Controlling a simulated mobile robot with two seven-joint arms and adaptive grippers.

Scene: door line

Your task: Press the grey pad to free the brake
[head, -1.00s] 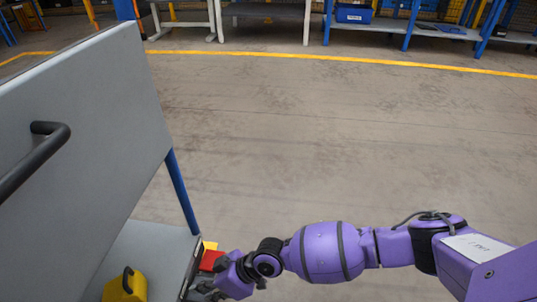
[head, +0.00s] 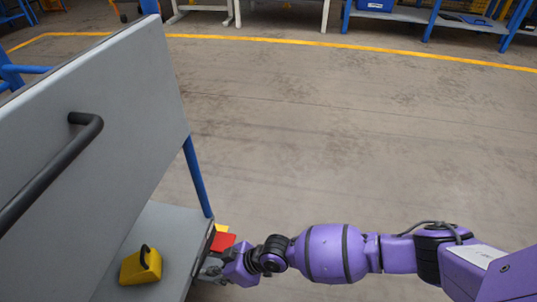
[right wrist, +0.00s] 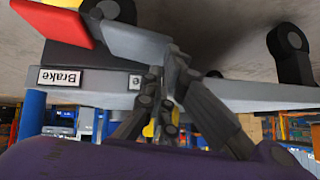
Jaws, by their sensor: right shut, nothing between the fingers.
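The grey pad (right wrist: 136,42) sticks out from the cart's edge beside the red pad (right wrist: 62,20). In the head view the grey pad (head: 211,264) is partly hidden by my right gripper (head: 208,274). A "Brake" label (right wrist: 60,77) is on the edge below the red pad in the right wrist view, upside down. A second label beside it is mostly hidden. My right gripper is shut and empty, its fingertips (right wrist: 172,62) close by the grey pad's end; I cannot tell whether they touch it. My left gripper is out of view.
The cart has a grey upright panel (head: 120,130) with a black handle (head: 60,165), a blue post (head: 197,176) and a shelf with a yellow block (head: 141,267). A yellow pad (head: 221,228) sits beyond the red one. Floor to the right is clear.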

